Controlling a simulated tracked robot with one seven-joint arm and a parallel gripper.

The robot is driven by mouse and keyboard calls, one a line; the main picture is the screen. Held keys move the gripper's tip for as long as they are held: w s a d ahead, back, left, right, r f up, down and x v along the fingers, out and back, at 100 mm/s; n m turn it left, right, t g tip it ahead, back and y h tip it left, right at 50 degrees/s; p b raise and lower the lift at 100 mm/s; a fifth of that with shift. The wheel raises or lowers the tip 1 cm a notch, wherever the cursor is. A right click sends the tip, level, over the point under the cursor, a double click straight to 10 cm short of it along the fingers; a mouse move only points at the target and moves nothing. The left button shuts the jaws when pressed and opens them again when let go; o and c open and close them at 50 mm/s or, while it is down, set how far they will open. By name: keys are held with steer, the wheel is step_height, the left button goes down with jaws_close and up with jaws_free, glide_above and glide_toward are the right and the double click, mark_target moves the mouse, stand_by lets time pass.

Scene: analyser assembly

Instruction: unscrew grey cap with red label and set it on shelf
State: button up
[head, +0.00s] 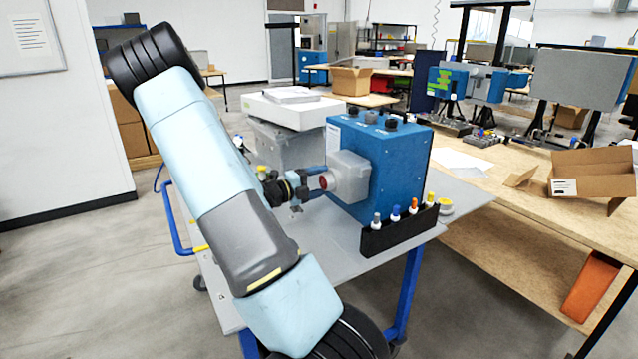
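A blue analyser box (400,165) stands on a grey cart top. A light grey block (348,177) projects from its left face. The grey cap's red label (324,182) shows at the block's left end, facing my gripper. My gripper (316,183) is at the cap, level with it, with its small fingers above and below the label's height. The picture is too small to tell whether the fingers touch the cap or stand apart from it. The cap looks seated against the block. I cannot pick out which surface is the shelf.
A black rack (385,238) with several coloured-top pieces stands at the cart's front right. A grey case and white box (291,108) stand behind. The front of the cart top (325,240) is clear. A wooden bench (520,215) with an open carton (592,177) is right.

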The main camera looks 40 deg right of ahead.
steer(key=c, duration=0.9)
steer(key=shift+n, duration=0.4)
steer(key=shift+c, duration=1.4)
steer(key=n, duration=0.3)
steer(key=shift+s+n, duration=0.1)
steer(key=shift+n, duration=0.5)
jaws_close()
steer(key=n, duration=0.4)
steer(key=shift+s+n, duration=0.15)
steer(key=shift+n, duration=0.25)
steer(key=n, duration=0.5)
steer(key=shift+s+f, duration=0.15)
steer(key=n, duration=0.5)
steer(key=shift+s+a+f, duration=0.1)
steer(key=shift+s, duration=0.1)
steer(key=o, duration=0.9)
jaws_free()
steer(key=shift+c, duration=0.2)
steer(key=shift+s+a+f, duration=0.1)
steer(key=shift+f, duration=0.1)
steer(key=c, duration=0.8)
steer(key=shift+o, duration=0.2)
steer(key=shift+a, duration=0.1)
steer(key=shift+a+f, duration=0.1)
steer(key=shift+a, duration=0.15)
steer(key=shift+w+a, duration=0.25)
steer(key=shift+a, duration=0.4)
